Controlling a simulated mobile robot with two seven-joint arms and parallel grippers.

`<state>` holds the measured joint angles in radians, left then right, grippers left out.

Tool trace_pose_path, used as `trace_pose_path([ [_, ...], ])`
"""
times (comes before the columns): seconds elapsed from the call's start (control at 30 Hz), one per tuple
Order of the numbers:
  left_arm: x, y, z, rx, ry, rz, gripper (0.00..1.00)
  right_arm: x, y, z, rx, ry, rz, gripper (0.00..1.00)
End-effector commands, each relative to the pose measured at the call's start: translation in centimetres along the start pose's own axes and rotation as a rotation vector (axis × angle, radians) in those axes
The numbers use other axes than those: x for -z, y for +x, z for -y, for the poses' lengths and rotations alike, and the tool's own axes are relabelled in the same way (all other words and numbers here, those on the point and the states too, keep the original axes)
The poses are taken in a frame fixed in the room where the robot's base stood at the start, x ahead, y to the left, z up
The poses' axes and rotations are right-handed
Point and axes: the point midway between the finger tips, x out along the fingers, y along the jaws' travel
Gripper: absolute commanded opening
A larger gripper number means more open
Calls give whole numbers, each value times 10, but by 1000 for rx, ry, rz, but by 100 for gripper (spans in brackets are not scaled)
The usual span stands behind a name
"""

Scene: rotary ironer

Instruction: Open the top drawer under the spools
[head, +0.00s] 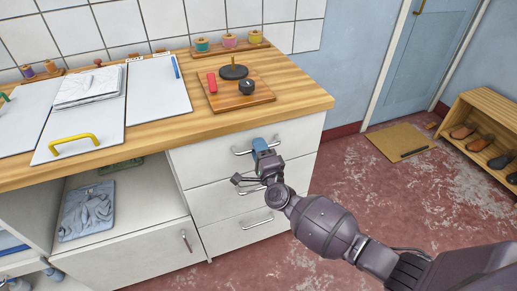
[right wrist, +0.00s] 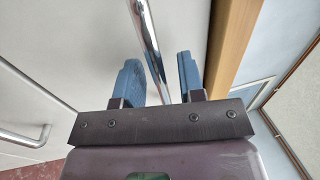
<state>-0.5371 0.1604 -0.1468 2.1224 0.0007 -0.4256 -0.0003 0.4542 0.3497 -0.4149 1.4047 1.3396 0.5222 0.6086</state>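The top drawer (head: 205,162) is the uppermost of three white drawers under the counter, and its front looks flush and shut. Spools in teal (head: 202,44), pink (head: 229,40) and yellow (head: 255,37) stand on a wooden rack above it at the wall. My right gripper (head: 260,146) is at the top drawer's handle. In the right wrist view its blue fingers (right wrist: 160,80) stand apart, with the metal handle bar (right wrist: 148,40) running between them and a gap showing beside it.
The middle drawer (head: 215,203) and bottom drawer (head: 225,236) below are shut. A wooden board (head: 262,93) with a black stand lies on the counter (head: 305,88). Left of the drawers is an open compartment with folded blue cloth (head: 88,210).

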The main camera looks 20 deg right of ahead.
Motion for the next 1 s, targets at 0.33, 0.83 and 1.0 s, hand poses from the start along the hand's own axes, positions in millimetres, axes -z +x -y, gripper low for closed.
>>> trace_pose_path([
  [0.33, 4, 2, 0, 0, 0, -9, 0, 0, 1, 0, 0, -1, 0, 24],
  [0.83, -3, 0, -2, 4, -16, 6, 0, 0, -1, 0, 0, -1, 0, 0],
  [1.0, 2, -3, -1, 5, -15, 0, 0, 0, -14, 4, 0, -2, 0, 0],
])
